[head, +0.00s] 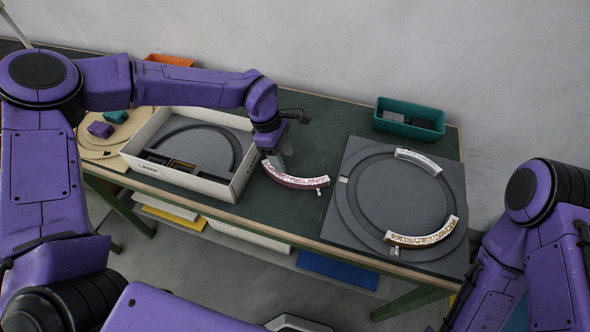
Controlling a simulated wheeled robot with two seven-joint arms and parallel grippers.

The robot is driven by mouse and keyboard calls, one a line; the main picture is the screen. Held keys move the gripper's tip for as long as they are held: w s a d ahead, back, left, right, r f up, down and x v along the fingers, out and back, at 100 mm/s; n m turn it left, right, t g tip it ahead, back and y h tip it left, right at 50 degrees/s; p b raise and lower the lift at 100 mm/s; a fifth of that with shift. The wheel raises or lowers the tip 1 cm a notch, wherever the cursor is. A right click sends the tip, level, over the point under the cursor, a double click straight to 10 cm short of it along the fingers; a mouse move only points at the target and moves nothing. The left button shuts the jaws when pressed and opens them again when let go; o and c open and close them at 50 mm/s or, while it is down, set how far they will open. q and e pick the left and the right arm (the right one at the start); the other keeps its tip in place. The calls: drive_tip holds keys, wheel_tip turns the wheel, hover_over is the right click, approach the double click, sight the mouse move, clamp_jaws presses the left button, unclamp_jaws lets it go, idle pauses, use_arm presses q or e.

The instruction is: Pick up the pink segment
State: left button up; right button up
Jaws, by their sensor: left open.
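The pink segment (297,182) is a curved piece with a glittery pale top and pinkish side. It lies on the dark green table between the white box and the grey ring board. My left gripper (275,160) is above the segment's left end, pointing down, with its jaws open. Its fingers are small in the picture, and I cannot tell whether they touch the segment. My right arm shows at the right edge, but its gripper is not visible.
The grey board (350,225) has a ring groove holding a silvery segment (418,160) and a gold segment (424,237). The white box (215,190) with a grey insert stands left. A teal bin (409,116) and an orange bin (168,60) stand at the back.

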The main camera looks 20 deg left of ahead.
sight(291, 178)
use_arm(q)
drive_tip(key=shift+s+d+f, duration=0.2)
drive_tip(key=shift+s+f, duration=0.1)
drive_tip(key=shift+f, duration=0.15)
drive_tip(key=shift+s+d+f, duration=0.2)
drive_tip(key=shift+s+f, duration=0.05)
drive_tip(key=shift+f, duration=0.2)
drive_tip(key=p+x, duration=0.2)
drive_tip(key=x, duration=0.3)
drive_tip(key=shift+w+f, duration=0.2)
drive_tip(key=shift+f, duration=0.15)
drive_tip(key=shift+c, duration=1)
clamp_jaws()
use_arm(e)
drive_tip(key=r, duration=0.3)
drive_tip(key=shift+s, duration=0.35)
